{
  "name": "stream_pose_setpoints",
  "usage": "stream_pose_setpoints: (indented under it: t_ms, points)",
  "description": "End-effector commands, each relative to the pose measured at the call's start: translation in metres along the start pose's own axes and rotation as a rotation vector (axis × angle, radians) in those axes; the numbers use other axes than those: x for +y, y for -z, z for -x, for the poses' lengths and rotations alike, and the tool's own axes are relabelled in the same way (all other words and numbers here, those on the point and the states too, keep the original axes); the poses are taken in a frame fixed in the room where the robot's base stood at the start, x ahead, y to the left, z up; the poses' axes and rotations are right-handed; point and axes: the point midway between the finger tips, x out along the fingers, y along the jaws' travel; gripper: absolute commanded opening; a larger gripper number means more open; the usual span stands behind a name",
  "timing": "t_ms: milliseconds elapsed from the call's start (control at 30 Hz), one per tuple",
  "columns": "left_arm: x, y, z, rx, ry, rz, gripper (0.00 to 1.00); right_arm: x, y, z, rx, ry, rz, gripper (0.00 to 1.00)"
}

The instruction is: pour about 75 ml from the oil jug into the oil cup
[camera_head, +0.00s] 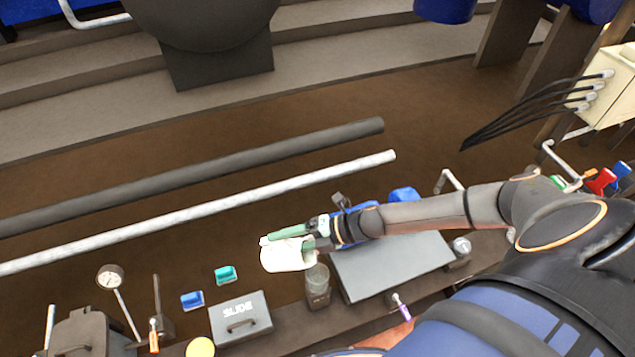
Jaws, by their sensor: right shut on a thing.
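My right gripper (300,238), with green fingers, comes in from the right and is shut on a white jug (285,257), which looks like the oil jug. The jug is held near the bench's far edge. Its exact tilt is hard to judge, and no stream of oil shows. The oil level in either one cannot be made out. My left gripper is not in view.
A grey lettered box (241,318) with a handle stands left of the cup. A flat grey plate (392,266) lies to its right, under my right arm. A blue block (192,300), a teal block (225,274) and a dial gauge (110,277) are at left.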

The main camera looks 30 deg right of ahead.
Motion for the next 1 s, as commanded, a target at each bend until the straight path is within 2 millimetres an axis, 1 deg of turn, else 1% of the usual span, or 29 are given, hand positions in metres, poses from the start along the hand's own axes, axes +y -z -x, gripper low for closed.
stream_pose_setpoints:
  t_ms: [267, 667, 1000]
  points:
    - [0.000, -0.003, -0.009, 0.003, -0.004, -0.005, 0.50, -0.003, 0.000, 0.001, 0.000, -0.031, 0.004, 0.00]
    - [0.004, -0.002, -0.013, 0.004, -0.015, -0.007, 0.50, -0.002, 0.001, 0.006, 0.002, -0.073, 0.009, 0.00]
    - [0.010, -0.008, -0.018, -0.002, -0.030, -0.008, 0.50, -0.001, 0.001, 0.009, 0.003, -0.112, 0.014, 0.00]
